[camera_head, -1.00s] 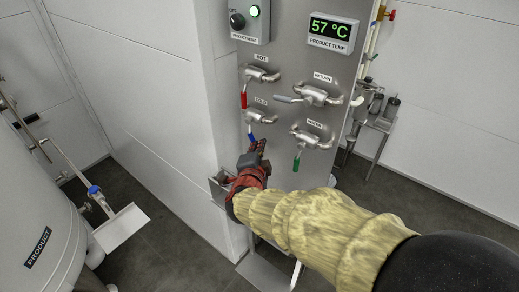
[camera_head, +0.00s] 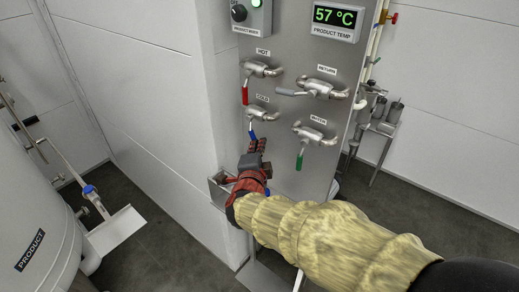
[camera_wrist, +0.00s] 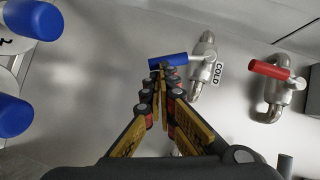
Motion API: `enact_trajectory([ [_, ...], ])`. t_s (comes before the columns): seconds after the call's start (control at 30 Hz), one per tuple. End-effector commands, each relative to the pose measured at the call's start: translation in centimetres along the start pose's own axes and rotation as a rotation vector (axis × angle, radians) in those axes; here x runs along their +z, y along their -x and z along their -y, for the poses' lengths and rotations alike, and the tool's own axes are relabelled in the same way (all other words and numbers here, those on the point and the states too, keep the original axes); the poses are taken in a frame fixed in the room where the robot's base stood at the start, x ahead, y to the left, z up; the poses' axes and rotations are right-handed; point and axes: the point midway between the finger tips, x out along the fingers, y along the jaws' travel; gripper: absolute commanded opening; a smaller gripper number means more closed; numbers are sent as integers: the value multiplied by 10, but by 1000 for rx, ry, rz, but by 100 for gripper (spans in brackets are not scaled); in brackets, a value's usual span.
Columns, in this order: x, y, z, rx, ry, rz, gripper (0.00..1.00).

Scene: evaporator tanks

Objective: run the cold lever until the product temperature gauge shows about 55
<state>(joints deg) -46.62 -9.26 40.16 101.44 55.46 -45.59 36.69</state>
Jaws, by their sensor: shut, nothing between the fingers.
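The product temperature gauge (camera_head: 337,17) reads 57 °C in green digits. The cold valve (camera_head: 264,113) sits on the steel panel below the hot valve, its blue lever (camera_head: 252,134) hanging down. My gripper (camera_head: 259,146) is shut and empty, just below the blue lever's end in the head view. In the wrist view the shut fingertips (camera_wrist: 162,68) overlap the blue lever (camera_wrist: 172,60), seen beside the COLD label. I cannot tell whether they touch it.
The hot valve's red lever (camera_head: 245,95) hangs just above. The return valve's grey lever (camera_head: 287,92) points left, and the water valve's green lever (camera_head: 299,161) hangs down at the right. A small metal bracket (camera_head: 218,188) stands left of my wrist. A white wall borders the panel's left.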

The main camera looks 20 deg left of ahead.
Motion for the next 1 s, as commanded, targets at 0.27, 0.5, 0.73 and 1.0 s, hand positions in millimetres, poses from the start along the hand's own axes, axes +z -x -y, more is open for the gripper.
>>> enact_trajectory([
  [0.27, 6, -4, -8, -43, -63, 1, 0],
  [0.5, 12, -8, -9, -41, -63, 0, 0],
  [0.73, 17, -11, -11, -40, -61, 1, 0],
  [1.0, 22, -14, -12, -40, -61, 0, 0],
])
